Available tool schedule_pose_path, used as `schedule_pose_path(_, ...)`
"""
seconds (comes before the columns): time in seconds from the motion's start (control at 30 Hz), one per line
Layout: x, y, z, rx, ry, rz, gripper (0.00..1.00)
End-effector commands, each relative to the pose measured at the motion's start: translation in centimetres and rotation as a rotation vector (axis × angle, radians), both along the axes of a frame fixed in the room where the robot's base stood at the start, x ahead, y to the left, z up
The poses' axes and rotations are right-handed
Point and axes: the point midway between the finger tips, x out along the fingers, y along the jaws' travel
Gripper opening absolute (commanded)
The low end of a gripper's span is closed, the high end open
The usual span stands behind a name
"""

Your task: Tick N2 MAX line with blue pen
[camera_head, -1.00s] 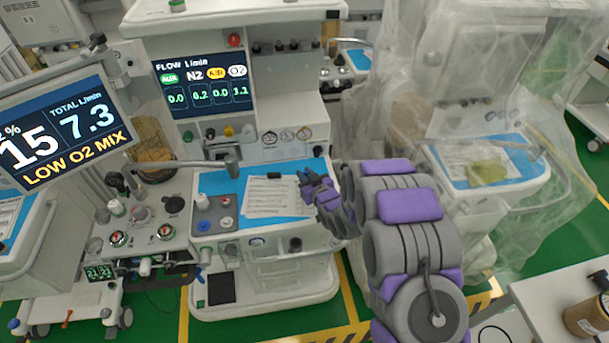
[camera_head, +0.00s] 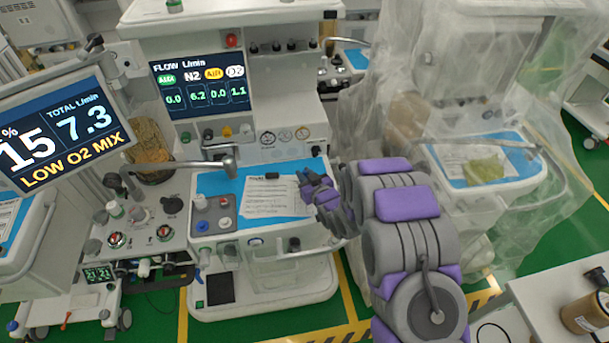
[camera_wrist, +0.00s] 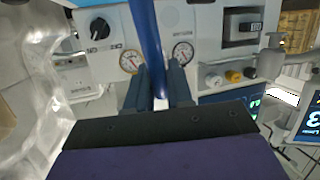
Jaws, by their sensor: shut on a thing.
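My gripper (camera_head: 312,183) is at the right edge of a white printed sheet (camera_head: 262,200) on the blue worktop of the cart. In the wrist view my gripper (camera_wrist: 160,88) is shut on a long blue pen (camera_wrist: 147,40), which extends up out of the frame. The pen tip is not visible in either view. The sheet has a black clip (camera_head: 272,176) at its top and rows of print too small to read, so I cannot pick out the N2 MAX line. I cannot tell whether the pen touches the sheet.
A flow screen (camera_head: 201,85) above the worktop shows N2 at 6.2. A monitor (camera_head: 60,130) at left reads LOW O2 MIX. A grey jointed bar (camera_head: 190,165) reaches over the worktop's left part, near a knob block (camera_head: 213,213). A plastic-draped cart (camera_head: 480,100) stands at right.

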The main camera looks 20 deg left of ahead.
Motion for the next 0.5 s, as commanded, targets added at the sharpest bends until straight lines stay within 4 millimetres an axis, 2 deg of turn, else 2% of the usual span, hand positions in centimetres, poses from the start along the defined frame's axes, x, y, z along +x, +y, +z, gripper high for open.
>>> schedule_pose_path(0.17,0.0,0.0,0.4,0.001,-0.001,0.0,0.0)
schedule_pose_path(0.5,0.0,0.0,2.8,0.001,-0.002,0.0,0.0)
